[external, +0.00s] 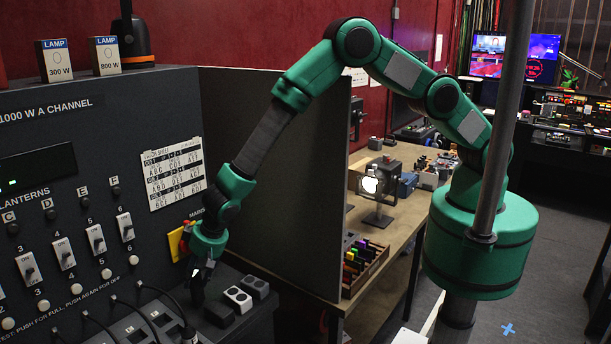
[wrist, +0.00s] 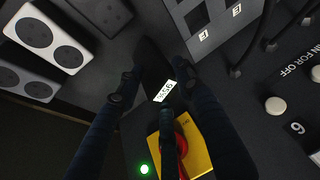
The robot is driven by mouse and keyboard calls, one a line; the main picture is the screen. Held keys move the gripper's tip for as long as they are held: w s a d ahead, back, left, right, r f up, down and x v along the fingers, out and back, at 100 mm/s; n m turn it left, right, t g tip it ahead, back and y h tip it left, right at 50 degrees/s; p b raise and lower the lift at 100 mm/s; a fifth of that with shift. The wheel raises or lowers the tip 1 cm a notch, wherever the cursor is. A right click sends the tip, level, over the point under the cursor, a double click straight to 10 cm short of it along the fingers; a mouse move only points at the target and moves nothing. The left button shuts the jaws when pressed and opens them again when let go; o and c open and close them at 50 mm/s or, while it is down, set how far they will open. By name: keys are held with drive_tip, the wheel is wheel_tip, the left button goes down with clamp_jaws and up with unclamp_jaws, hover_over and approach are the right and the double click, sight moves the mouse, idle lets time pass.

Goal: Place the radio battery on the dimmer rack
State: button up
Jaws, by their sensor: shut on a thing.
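The dimmer rack (external: 110,190) is the large black panel at the left, with rows of switches and a flat top. My gripper (external: 198,285) is low in front of the panel's right end, beside the yellow plate with the red knob. In the wrist view, my gripper (wrist: 152,82) has its fingers closed around a dark thing (wrist: 150,62) with a small white label (wrist: 165,91). It may be the radio battery, but it is dark and partly hidden by the fingers. A bit of white also shows at the fingers in the external view.
On the ledge are a black block (external: 219,314), a white twin-socket box (external: 238,299) and a grey one (external: 256,287). Two lamp boxes (external: 55,61) and a black-and-orange item (external: 132,40) stand on the rack top. Cables lie left of my gripper. A dark partition (external: 285,170) stands right.

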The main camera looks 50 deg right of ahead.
drive_tip(key=shift+f, duration=0.1)
drive_tip(key=o, duration=1.2)
drive_tip(key=shift+r, duration=0.25)
drive_tip(key=shift+b+v, duration=1.15)
drive_tip(key=shift+v, duration=4.7)
